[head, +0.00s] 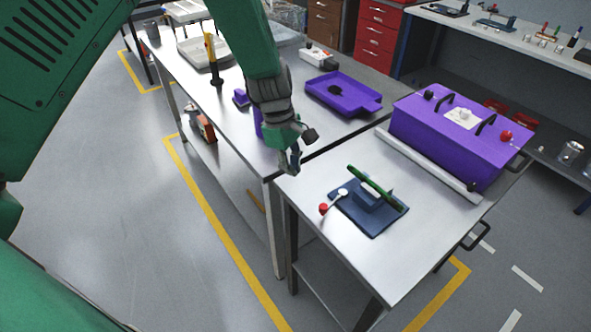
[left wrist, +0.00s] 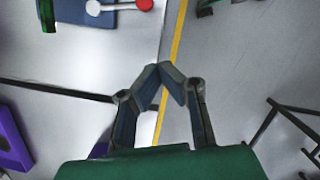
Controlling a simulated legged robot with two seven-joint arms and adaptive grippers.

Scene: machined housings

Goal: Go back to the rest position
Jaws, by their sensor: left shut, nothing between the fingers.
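My left arm comes down from the top of the head view. Its gripper (head: 289,162) hangs over the near edge of the metal tables, close to the seam between them. In the left wrist view the two fingertips of this gripper (left wrist: 160,82) meet, with nothing between them. Below them that view shows the table edge and the floor with a yellow line. My right gripper shows in neither view.
A dark blue fixture (head: 369,207) with a green bar and red-knobbed lever sits on the nearer table. A purple housing (head: 455,135) stands behind it. A purple tray (head: 343,94) lies on the farther table. Open floor (head: 120,190) is at the left.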

